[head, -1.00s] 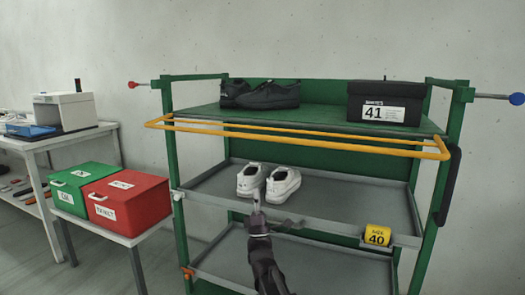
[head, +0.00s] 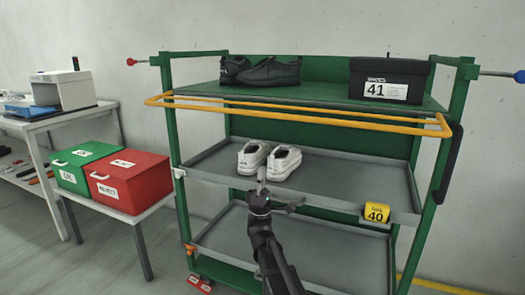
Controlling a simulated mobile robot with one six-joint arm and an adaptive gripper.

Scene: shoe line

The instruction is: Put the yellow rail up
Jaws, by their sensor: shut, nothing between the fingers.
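The yellow rail (head: 300,122) is a long bar frame on the front of the green shoe rack (head: 178,130). It sticks out roughly level, just below the front edge of the top shelf, with its ends at the two front posts. My gripper (head: 262,176) is shut and empty. It shows low in front of the middle shelf, below the rail and apart from it in the picture. Its tip appears just below a pair of white shoes (head: 268,160) on the middle shelf.
Black shoes (head: 262,71) and a black box marked 41 (head: 388,80) stand on the top shelf. A yellow tag marked 40 (head: 376,213) is on the middle shelf's front edge. Green (head: 85,168) and red (head: 130,182) boxes stand on a table at left.

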